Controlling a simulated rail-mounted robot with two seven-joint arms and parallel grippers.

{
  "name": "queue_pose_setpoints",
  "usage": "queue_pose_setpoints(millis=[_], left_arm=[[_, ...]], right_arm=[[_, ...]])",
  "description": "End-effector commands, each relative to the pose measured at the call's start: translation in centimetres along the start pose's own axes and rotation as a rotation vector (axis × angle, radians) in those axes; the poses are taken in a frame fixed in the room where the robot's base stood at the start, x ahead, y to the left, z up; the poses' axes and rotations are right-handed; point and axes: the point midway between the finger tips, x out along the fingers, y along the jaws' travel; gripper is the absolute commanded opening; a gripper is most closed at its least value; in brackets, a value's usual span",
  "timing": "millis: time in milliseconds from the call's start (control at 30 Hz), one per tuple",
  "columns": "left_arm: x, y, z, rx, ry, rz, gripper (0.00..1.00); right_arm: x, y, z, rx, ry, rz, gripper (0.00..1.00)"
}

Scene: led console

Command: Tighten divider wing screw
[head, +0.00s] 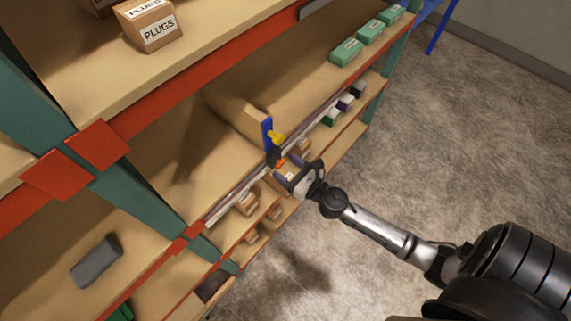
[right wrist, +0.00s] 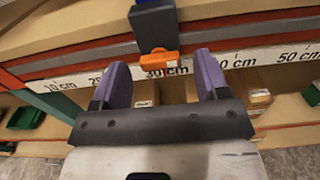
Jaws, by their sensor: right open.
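The divider is a tan panel (head: 235,112) standing on the middle shelf, with a blue bracket (head: 267,130) at its front end and a yellow piece on it. Below, a dark clamp block (right wrist: 155,27) sits at the shelf's front edge. The orange wing screw (head: 281,163) sticks out under this block. In the right wrist view the wing screw (right wrist: 159,63) shows near the 30 cm mark. My right gripper (head: 287,170) is open in front of it. Its purple fingers stand left and right of the screw with gaps, and I see no contact. My left gripper is not in view.
A ruler strip (right wrist: 240,60) with cm marks runs along the shelf edge. Small cartons (head: 246,203) stand on the shelf below. Green boxes (head: 346,51) are at the far right end. A PLUGS carton (head: 150,25) is on the upper shelf. The floor (head: 470,130) is clear.

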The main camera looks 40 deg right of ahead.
Motion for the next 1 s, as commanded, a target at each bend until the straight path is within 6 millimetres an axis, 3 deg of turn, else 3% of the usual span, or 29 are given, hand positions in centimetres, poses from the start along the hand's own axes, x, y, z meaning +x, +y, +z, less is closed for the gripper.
queue_pose_setpoints(millis=[467,1000], left_arm=[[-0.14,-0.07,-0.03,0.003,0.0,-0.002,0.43],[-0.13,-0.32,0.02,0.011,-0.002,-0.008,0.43]], right_arm=[[0.86,0.01,0.0,0.001,0.0,0.0,0.68],[0.83,0.01,0.01,0.001,0.0,0.0,0.18]])
